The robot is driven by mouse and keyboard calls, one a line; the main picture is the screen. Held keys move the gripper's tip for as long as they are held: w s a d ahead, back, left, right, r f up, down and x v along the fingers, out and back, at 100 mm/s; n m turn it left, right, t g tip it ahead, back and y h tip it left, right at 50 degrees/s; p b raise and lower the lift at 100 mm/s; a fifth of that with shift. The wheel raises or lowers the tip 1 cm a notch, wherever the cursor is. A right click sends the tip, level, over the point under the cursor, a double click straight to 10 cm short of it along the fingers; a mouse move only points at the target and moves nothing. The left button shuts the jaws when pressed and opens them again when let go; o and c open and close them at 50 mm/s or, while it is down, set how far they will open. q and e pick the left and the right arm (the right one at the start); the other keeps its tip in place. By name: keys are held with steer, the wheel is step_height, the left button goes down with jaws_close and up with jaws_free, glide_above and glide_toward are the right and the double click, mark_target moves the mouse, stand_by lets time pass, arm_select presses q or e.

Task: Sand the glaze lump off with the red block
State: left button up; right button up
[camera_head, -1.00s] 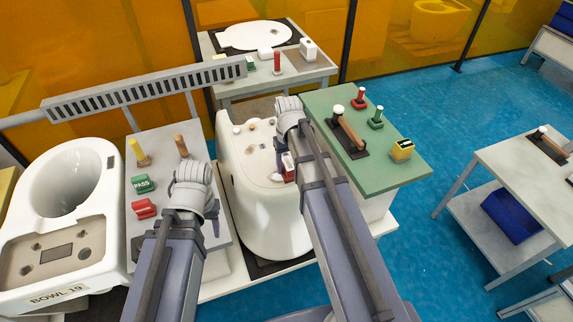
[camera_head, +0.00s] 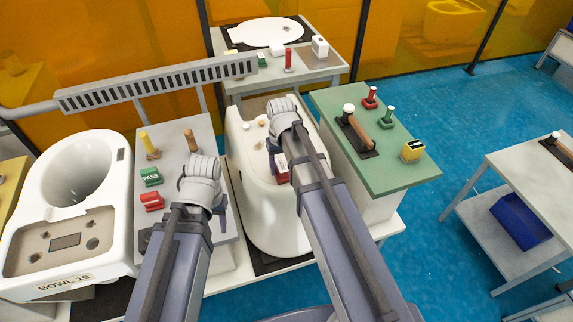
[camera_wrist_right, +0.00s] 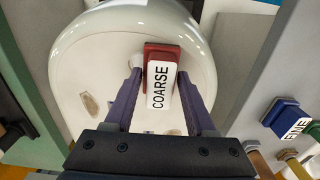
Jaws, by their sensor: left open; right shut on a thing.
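My right gripper (camera_wrist_right: 158,88) is shut on the red block (camera_wrist_right: 164,53), whose white face reads COARSE.
A green table (camera_head: 392,170) with tools stands right of the bowl. Another bowl (camera_head: 70,185) is at left. A blue FINE block (camera_wrist_right: 285,118) shows in the wrist view.

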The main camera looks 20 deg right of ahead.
mark_target(277, 173)
steer(key=shift+a, duration=0.85)
arm_select(q)
steer(key=shift+r, duration=0.1)
arm_select(e)
steer(key=shift+r, duration=0.1)
arm_select(q)
step_height(277, 173, up, 6)
steer(key=p, duration=0.6)
arm_select(e)
step_height(277, 173, up, 6)
steer(key=shift+f, duration=0.1)
arm_select(q)
step_height(277, 173, up, 3)
steer(key=p, duration=0.3)
arm_select(e)
step_height(277, 173, up, 3)
steer(key=shift+r, duration=0.1)
